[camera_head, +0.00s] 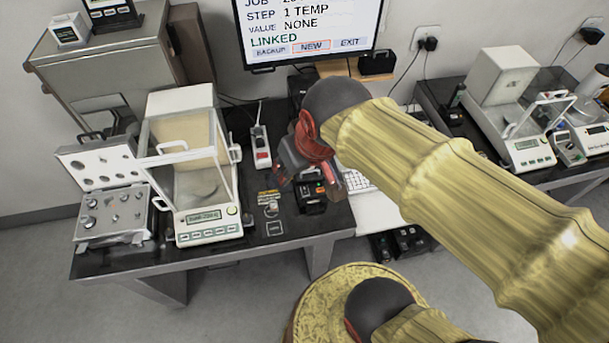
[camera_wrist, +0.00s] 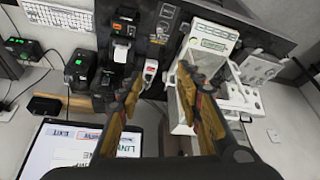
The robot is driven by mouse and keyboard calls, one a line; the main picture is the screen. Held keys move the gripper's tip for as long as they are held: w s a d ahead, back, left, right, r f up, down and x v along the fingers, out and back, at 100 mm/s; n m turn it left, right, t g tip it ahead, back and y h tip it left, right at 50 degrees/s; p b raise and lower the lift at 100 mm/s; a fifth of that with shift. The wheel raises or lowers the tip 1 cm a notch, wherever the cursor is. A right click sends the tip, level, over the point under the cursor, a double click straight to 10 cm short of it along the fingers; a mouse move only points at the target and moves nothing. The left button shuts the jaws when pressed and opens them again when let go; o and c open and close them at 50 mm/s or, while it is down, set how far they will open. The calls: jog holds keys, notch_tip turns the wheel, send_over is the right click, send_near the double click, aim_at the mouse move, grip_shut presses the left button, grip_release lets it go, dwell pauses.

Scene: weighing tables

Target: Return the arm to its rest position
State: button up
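My yellow arm (camera_head: 450,190) reaches from the lower right across the picture, over the near table. My gripper (camera_wrist: 158,84) shows in the wrist view with its two fingers spread apart and nothing held between them. In the head view the gripper (camera_head: 300,168) is small and partly hidden by the dark wrist joint. It hangs above the table, between the glass-walled balance and the keyboard.
Left of my gripper stands the balance (camera_head: 208,222), beside an open weight case (camera_head: 110,212). A small black printer (camera_head: 311,198) and a power strip (camera_head: 261,148) are close by. The monitor (camera_head: 308,28) hangs behind. Another balance (camera_head: 527,146) stands on the right table.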

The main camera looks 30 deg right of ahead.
jog(key=s, duration=0.2)
jog(key=s+r, duration=0.1)
jog(key=shift+s+t, duration=0.3)
jog(key=shift+s, duration=0.05)
jog(key=shift+o, duration=0.9)
notch_tip(320, 180, down, 8)
jog(key=b, duration=0.8)
jog(key=shift+f, duration=0.15)
jog(key=shift+r, duration=0.2)
jog(key=shift+c, duration=0.4)
jog(key=shift+c, duration=0.6)
